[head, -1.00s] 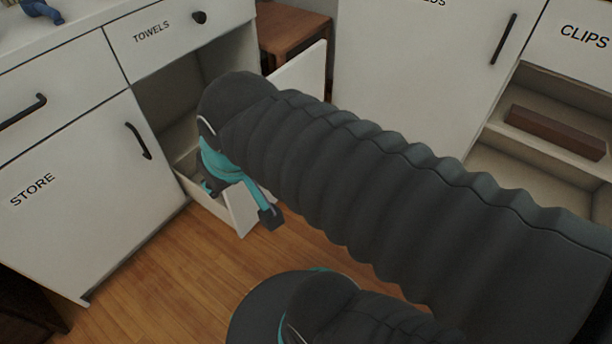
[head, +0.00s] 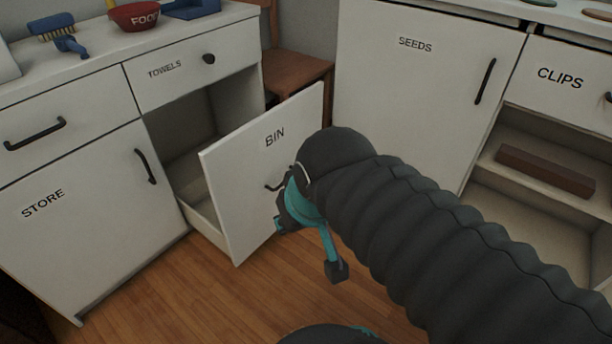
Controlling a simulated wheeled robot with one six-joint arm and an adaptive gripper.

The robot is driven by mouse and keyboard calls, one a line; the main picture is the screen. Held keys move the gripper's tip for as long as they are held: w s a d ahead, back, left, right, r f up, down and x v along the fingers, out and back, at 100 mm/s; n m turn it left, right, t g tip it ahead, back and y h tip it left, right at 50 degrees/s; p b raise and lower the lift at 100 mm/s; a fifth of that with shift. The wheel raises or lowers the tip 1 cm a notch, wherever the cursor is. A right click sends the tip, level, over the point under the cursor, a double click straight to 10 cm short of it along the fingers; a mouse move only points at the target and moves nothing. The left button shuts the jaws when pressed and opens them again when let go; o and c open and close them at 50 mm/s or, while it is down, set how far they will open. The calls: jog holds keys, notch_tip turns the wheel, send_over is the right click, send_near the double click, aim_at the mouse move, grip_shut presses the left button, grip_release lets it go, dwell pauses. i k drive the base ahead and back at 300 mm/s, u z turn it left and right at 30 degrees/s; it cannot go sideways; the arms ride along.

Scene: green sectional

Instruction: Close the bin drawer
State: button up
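The bin drawer (head: 238,195) is pulled out from the cabinet under the towels drawer. Its white front panel carries the label BIN and a dark handle (head: 273,186), partly hidden behind my gripper. The drawer's low side wall (head: 205,222) shows on its left. My gripper (head: 308,250), teal and dark, is in front of the panel's right part, near the handle. One finger points down toward the floor. The other finger is mostly hidden by my arm, so I cannot tell its opening or whether it touches the panel.
The towels drawer (head: 180,72) above and the store door (head: 75,215) at left are shut. The seeds cabinet (head: 420,110) stands at right, beside open shelves with a brown block (head: 545,171). A wooden piece of furniture (head: 298,78) is behind the drawer. Wooden floor (head: 190,285) lies clear in front.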

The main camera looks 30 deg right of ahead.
aim_at(232, 204)
jog(key=z, duration=0.5)
jog(key=i, duration=1.05)
jog(key=z, duration=1)
jog(key=k, duration=1.2)
jog(key=u, duration=1.5)
jog(key=i, duration=0.5)
jog(key=u, duration=0.1)
